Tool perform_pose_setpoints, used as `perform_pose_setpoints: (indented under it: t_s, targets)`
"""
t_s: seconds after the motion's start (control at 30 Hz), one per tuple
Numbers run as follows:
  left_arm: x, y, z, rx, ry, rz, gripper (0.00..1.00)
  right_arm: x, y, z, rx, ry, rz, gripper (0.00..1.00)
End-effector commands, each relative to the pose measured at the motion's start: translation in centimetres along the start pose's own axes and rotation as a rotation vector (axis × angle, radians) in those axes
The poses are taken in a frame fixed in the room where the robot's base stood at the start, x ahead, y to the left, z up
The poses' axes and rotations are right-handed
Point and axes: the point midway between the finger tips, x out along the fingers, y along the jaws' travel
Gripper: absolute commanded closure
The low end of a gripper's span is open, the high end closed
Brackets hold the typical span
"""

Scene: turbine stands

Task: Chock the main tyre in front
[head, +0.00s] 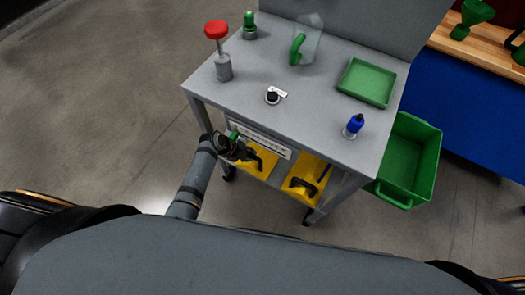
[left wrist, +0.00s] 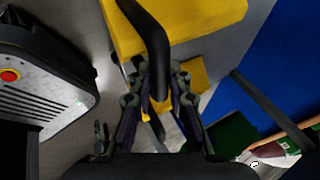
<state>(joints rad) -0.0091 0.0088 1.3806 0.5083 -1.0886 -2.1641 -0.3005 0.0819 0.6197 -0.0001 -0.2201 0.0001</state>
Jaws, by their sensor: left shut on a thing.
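Two yellow chocks with black handles sit on the lower level of the grey cart (head: 290,60). My left gripper (head: 246,154) reaches under the cart's top, at the left chock (head: 262,157). The right chock (head: 306,177) is beside it, apart from the gripper. In the left wrist view, my gripper (left wrist: 160,78) is shut on the black bar handle (left wrist: 155,40) of the yellow chock (left wrist: 205,20), which fills the top. The gripper hides part of the handle. No tyre shows. My right gripper is out of view.
The cart top holds a red-topped tool (head: 217,45), a jug (head: 308,42), a green tray (head: 366,82) and a blue bottle (head: 354,125). The floor at left is clear.

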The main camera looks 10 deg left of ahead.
Motion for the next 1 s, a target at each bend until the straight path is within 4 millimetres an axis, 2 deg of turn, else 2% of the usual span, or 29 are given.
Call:
perform_pose_setpoints:
  t_s: [0.6, 1.0]
  targets:
    - [-2.7, -1.6, -0.8, 0.001, 0.0, -0.006, 1.0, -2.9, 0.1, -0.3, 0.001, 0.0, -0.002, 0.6]
    - [-3.0, -1.4, -0.9, 0.001, 0.0, -0.006, 1.0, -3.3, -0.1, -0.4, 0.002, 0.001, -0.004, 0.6]
